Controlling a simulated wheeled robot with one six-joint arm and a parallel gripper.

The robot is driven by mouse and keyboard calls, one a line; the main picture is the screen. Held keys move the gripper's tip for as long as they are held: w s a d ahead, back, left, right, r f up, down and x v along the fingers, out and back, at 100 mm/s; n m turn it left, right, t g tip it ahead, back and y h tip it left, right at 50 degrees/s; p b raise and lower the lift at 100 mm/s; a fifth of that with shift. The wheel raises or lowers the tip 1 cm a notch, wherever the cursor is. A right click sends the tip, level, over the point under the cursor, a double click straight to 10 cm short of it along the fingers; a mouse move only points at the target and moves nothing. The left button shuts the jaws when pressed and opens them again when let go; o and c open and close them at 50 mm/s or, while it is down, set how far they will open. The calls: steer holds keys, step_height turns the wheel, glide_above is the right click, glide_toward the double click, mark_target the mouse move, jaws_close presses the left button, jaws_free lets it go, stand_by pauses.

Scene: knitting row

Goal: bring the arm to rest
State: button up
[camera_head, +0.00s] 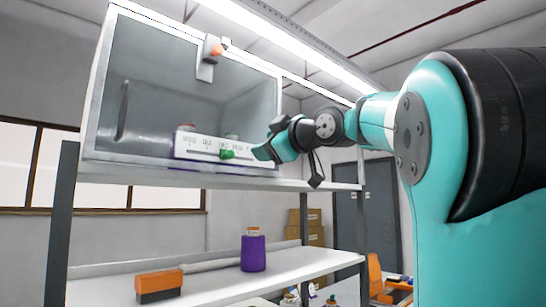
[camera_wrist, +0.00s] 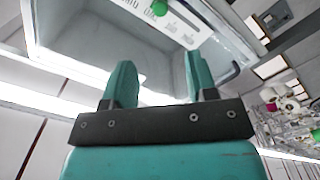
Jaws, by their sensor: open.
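My teal arm reaches from the right side of the head view to a glass-fronted cabinet (camera_head: 97,100) on the upper shelf. My gripper (camera_head: 262,152) is at the cabinet's lower right corner, just right of a green knob (camera_head: 227,154) on a white labelled strip (camera_head: 198,147). In the wrist view my gripper (camera_wrist: 158,65) has its two teal fingers apart, with nothing seen between them. The green knob (camera_wrist: 159,8) shows beyond the fingertips, apart from them in the picture. Whether a finger touches the cabinet cannot be told.
An orange knob (camera_head: 215,50) sits at the cabinet's top. Below, a shelf (camera_head: 210,284) holds a purple bottle (camera_head: 253,253) and an orange-and-black block (camera_head: 159,286). A shelf post (camera_head: 61,225) stands at left. Cardboard boxes (camera_head: 306,228) and a grey door (camera_head: 380,205) are behind.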

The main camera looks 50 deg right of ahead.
steer(key=shift+s+a, duration=0.1)
steer(key=shift+s, duration=0.65)
steer(key=shift+w+f, duration=0.1)
steer(key=w+a+f+m+g+y, duration=0.1)
steer(key=w+a+f+g+y, duration=0.2)
steer(key=a+f, duration=0.75)
steer(key=w+a+f+g+y, duration=0.1)
steer(key=a+f+g+y, duration=0.35)
steer(key=a+f, duration=0.6)
steer(key=s+a+f+g, duration=0.5)
steer(key=s+f, duration=0.4)
steer(key=f, duration=0.2)
steer(key=s+a+f+g+h, duration=0.1)
steer(key=s+a+f+g, duration=0.4)
steer(key=s+f, duration=0.5)
steer(key=shift+f+b, duration=0.35)
